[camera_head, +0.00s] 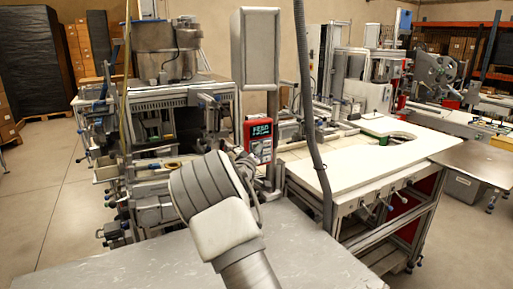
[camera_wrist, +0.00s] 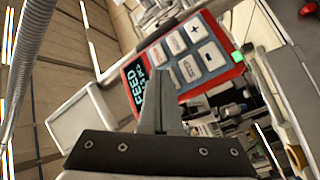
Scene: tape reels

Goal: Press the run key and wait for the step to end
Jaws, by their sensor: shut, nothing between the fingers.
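A red control box (camera_head: 258,141) stands in the middle of the head view, below a grey housing on a post. Its dark display shows "FEED" and a second line I cannot read. In the wrist view the red box (camera_wrist: 238,72) appears tilted, with its display (camera_wrist: 137,82) at left. Light keys sit beside it, among them a plus key (camera_wrist: 196,28) and a minus key (camera_wrist: 208,86); other labels are too blurred to read surely. My gripper (camera_wrist: 158,76) is shut and empty, its tips in front of the keypad, overlapping the lower-left keys. I cannot tell whether they touch.
A small green light (camera_wrist: 238,57) shows at the box's edge. A grey hose (camera_head: 308,100) hangs right of the box. A white-topped bench (camera_head: 300,165) stands at right and machinery (camera_head: 170,95) at left. A grey tabletop (camera_head: 310,250) lies in front, bare.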

